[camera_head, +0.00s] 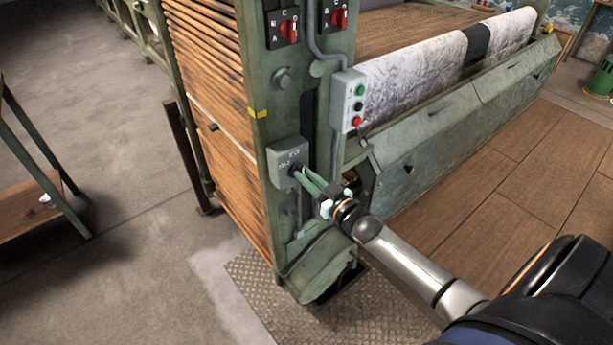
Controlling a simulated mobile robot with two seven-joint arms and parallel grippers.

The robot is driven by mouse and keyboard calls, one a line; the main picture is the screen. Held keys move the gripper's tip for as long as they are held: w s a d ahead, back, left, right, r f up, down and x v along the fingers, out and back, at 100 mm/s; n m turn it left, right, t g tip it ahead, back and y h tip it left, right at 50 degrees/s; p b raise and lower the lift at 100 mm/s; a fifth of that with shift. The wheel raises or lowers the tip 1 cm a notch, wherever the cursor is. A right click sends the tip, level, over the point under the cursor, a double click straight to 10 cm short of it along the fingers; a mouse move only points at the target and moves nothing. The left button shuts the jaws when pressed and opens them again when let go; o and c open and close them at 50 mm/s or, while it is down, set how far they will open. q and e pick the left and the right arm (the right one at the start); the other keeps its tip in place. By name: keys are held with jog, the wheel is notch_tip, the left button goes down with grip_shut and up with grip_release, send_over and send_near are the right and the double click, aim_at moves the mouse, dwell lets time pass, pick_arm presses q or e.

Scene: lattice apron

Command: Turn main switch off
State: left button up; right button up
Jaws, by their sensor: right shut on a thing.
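The main switch is on a grey-green box (284,163) fixed low on the green post of the machine, with small lettering on its front that is too small to read. My right gripper (299,173) reaches in from the lower right, and its fingertips are at the front of this box. It is shut on the switch's knob. The fingers cover most of the knob, so its setting cannot be told. My left gripper is not in view.
Two red rotary switches (288,31) (339,18) sit higher on the post. A push-button box (348,101) with green, black and red buttons hangs right of the post. A patterned metal plate (262,287) lies on the floor. A wooden-topped stand (30,212) is at left.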

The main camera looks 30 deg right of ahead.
grip_shut()
jog(key=shift+n, duration=0.3)
jog(key=n, duration=0.5)
jog(key=n+b, duration=0.1)
jog(key=n, duration=0.5)
jog(key=a+f+n, duration=0.1)
jog(key=n, duration=0.5)
jog(key=shift+b, duration=0.4)
jog(key=shift+n, duration=0.4)
jog(key=o, duration=0.6)
grip_release()
jog(key=shift+s, duration=0.15)
